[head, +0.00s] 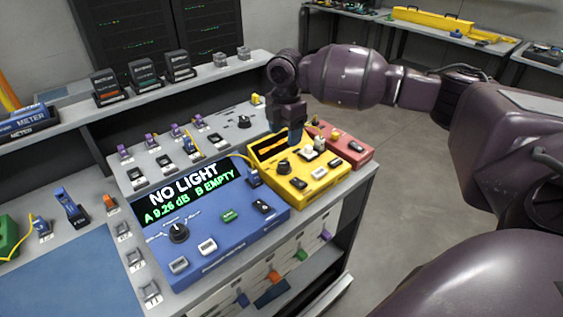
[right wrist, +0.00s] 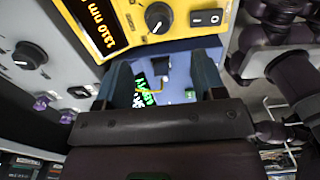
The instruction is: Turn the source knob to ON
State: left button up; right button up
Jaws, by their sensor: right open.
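The yellow box (head: 316,191) has an orange-lit display and a black knob (head: 284,168) on its top face; I take it for the source. In the right wrist view the knob (right wrist: 158,17) has a white pointer line and sits between the display (right wrist: 97,22) and a rocker switch (right wrist: 206,18). My right gripper (head: 295,132) is over the back part of the yellow box, apart from the knob and holding nothing. In the right wrist view its two fingers (right wrist: 163,78) are spread, with the knob beyond them. My left gripper is out of view.
A blue meter (head: 228,228) reading "NO LIGHT, A 9.26 dB, B EMPTY" stands left of the yellow box. A red box (head: 352,150) is behind it on the right. Another black knob (head: 244,121) is on the grey panel. Cables and small connectors crowd the bench; the floor at right is clear.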

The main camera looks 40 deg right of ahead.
aim_at(284, 163)
notch_tip(284, 163, down, 8)
jog(key=shift+a+f+b, duration=0.1)
jog(key=shift+f+b, duration=0.15)
jog(key=shift+b, duration=0.45)
jog(key=shift+f, duration=0.8)
jog(key=shift+c, duration=0.4)
